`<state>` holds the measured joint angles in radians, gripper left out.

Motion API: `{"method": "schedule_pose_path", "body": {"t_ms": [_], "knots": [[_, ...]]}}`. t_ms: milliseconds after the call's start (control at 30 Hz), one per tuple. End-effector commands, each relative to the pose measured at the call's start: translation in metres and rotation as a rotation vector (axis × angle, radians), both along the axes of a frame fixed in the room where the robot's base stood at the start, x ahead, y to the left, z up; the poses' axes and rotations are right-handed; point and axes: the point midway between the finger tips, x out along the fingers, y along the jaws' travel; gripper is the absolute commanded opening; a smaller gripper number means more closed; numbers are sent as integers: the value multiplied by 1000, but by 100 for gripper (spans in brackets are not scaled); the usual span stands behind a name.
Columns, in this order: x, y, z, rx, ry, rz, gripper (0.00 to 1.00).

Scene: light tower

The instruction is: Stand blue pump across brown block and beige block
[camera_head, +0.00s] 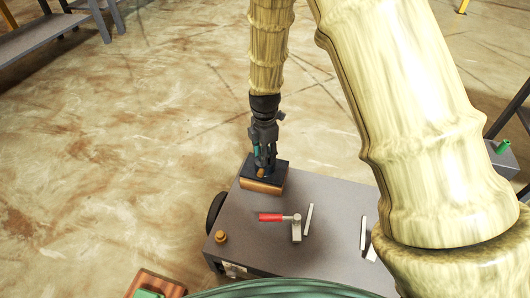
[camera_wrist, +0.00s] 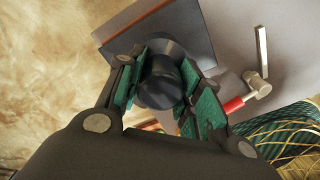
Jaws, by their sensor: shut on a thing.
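My gripper (camera_head: 264,165) points down over the far left corner of a grey box-shaped cart. In the wrist view its green-padded fingers (camera_wrist: 163,92) are closed on a round dark blue-grey knob (camera_wrist: 162,80). The knob stands on a flat, dark square plate (camera_wrist: 189,30), and I take this piece to be the blue pump. An orange-brown layer (camera_head: 262,187) shows under the plate, with the cart top below it. I cannot tell whether they touch. A reddish-brown block (camera_head: 171,289) with something green on it shows at the bottom left. I cannot identify a beige block.
The grey cart top (camera_head: 335,201) carries a red-handled lever clamp (camera_head: 272,217), upright metal plates and a small brass knob (camera_head: 221,237). A grey box with a green knob (camera_head: 503,147) stands at the right. The floor left of the cart is clear.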

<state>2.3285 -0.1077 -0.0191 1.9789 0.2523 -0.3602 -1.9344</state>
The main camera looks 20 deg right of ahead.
Motion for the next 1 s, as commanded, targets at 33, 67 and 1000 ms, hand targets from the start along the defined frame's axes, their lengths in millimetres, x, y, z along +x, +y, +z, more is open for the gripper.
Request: {"method": "schedule_pose_path", "body": {"t_ms": [33,67,1000], "knots": [[1,0,0,0,-1,0,0],[0,0,0,0,-1,0,0],[0,0,-4,-1,-1,0,57]]}}
